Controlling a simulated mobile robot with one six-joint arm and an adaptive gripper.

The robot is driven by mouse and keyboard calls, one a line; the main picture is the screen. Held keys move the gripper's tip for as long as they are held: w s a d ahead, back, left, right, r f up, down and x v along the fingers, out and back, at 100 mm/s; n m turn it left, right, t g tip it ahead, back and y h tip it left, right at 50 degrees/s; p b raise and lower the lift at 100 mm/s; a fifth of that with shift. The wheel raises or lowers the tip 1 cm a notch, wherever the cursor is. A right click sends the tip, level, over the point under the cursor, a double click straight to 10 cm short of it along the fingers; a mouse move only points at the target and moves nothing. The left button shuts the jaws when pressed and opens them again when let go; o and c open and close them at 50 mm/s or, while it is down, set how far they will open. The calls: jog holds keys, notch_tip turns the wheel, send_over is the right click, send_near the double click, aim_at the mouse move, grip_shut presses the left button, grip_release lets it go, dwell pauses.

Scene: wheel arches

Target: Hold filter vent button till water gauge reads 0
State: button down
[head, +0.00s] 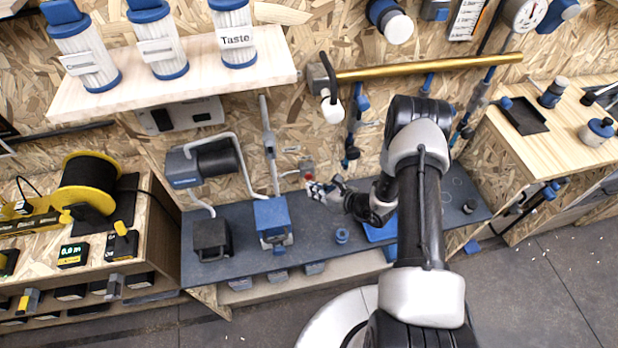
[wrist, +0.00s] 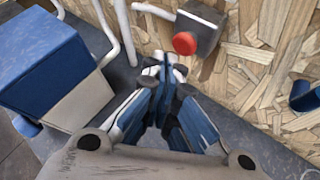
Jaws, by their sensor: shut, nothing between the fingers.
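A red button (wrist: 184,43) sits on a small grey box (wrist: 205,25) against the chipboard wall in the wrist view. It also shows small in the head view (head: 308,176); no label can be read on it. My gripper (wrist: 164,66) has its fingertips together, empty, just below and left of the button in the wrist view. A gap seems to lie between them, but contact cannot be fully judged. In the head view my gripper (head: 314,189) is over the dark bench. A round white gauge (head: 524,14) is at the top right; its reading is too small to tell.
A blue-topped box (head: 271,218) stands left of my gripper on the dark bench (head: 345,262), with white pipes (wrist: 124,30) behind it. A brass pipe (head: 430,67) runs along the wall above. Filter cartridges (head: 157,46) stand on a shelf at upper left.

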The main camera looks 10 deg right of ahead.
jog(key=shift+w, duration=0.15)
dwell(0.5)
jog(key=shift+w+b, duration=0.25)
jog(key=shift+b, duration=0.1)
jog(key=shift+w+b, duration=0.3)
jog(key=shift+w, duration=0.25)
dwell(1.6)
dwell(1.9)
jog(key=shift+s, duration=0.95)
jog(key=shift+s+p, duration=0.6)
jog(key=shift+s, duration=1.9)
